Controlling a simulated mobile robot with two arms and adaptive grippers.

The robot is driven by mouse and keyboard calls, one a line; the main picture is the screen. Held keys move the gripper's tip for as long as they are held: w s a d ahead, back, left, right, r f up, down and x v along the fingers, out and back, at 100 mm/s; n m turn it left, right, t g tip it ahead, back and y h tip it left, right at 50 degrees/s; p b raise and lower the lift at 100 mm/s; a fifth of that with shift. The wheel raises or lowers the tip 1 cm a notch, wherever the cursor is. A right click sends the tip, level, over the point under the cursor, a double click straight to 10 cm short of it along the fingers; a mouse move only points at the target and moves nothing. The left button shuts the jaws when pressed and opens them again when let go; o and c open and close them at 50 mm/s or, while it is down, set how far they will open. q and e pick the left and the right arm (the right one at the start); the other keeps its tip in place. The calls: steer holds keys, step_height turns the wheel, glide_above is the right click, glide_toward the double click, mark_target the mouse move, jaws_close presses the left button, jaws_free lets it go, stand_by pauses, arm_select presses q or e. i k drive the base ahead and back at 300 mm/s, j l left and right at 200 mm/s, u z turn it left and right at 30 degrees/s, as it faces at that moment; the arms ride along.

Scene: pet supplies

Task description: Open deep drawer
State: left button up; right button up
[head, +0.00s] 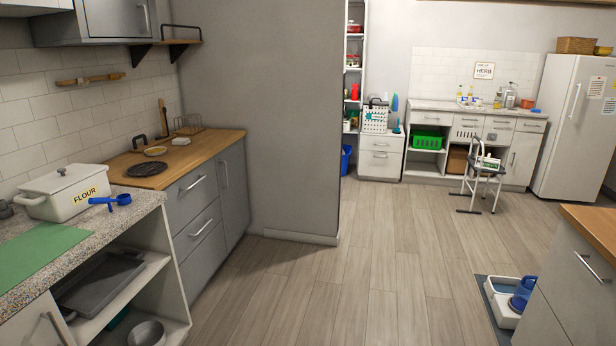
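Two grey drawers stand one above the other under the wooden counter on the left; the upper drawer (192,194) and the deeper lower drawer (200,234) both look shut, each with a bar handle. A tall grey door (232,190) beside them is also shut. At the far back, a white unit has shut drawers (380,162). Another grey front with a bar handle (592,266) is partly in view at the right edge. Neither of my grippers is in view.
The wooden floor (390,260) is clear through the middle. A grey wall (270,120) juts out past the left cabinets. A mat with a white and blue pet item (503,312) lies at the lower right. A stepped chair (482,182) stands before the back counter.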

mark_target(191, 194)
steer(key=i, duration=2.35)
